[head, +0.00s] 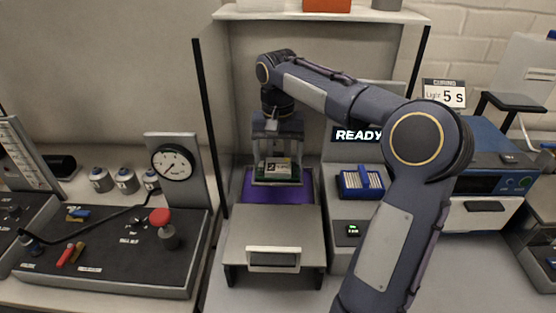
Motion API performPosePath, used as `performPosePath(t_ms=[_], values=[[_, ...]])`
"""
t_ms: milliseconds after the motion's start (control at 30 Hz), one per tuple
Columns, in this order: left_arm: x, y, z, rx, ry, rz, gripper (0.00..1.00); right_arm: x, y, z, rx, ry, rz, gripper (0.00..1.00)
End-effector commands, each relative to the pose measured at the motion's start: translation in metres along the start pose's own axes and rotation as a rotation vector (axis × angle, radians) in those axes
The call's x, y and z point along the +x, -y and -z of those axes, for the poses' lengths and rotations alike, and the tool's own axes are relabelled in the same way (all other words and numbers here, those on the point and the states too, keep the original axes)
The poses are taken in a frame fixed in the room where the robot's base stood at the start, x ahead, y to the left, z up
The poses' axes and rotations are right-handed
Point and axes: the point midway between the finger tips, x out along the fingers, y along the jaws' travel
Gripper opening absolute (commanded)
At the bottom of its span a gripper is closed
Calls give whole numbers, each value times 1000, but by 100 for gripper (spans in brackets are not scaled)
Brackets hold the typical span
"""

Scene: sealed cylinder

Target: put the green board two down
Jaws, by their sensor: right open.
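The green board two (276,171) sits over the purple surface (236,190) of a grey drawer-like stage in the middle of the head view. A pale label shows on its top. My right gripper (277,182) is directly above the board and points down, with its fingers on either side of the board. The fingers are open; whether they touch the board I cannot tell. My right arm comes in from the right and bends over the stage. My left gripper is not in view.
A blue rack (361,184) with pale slots stands right of the stage, below a READY display (358,135). A dark panel (110,250) with a red knob (160,216) and a gauge (172,162) lies left. A blue curing unit (483,150) stands right. A dark post rises left of the stage.

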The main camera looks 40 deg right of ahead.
Motion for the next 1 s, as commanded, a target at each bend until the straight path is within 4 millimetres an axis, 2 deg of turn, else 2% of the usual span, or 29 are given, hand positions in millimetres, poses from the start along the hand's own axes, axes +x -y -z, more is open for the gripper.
performPosePath(t_ms=[33,200,400,600,1000], values=[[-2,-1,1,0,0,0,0,-13,1,0,-1,-5,4,79],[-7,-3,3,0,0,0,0,-52,1,0,-1,-4,4,79],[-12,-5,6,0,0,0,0,-86,1,0,-2,-2,2,79],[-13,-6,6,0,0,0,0,-98,0,0,-1,-1,0,79],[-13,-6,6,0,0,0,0,-98,0,0,-1,0,0,79]])
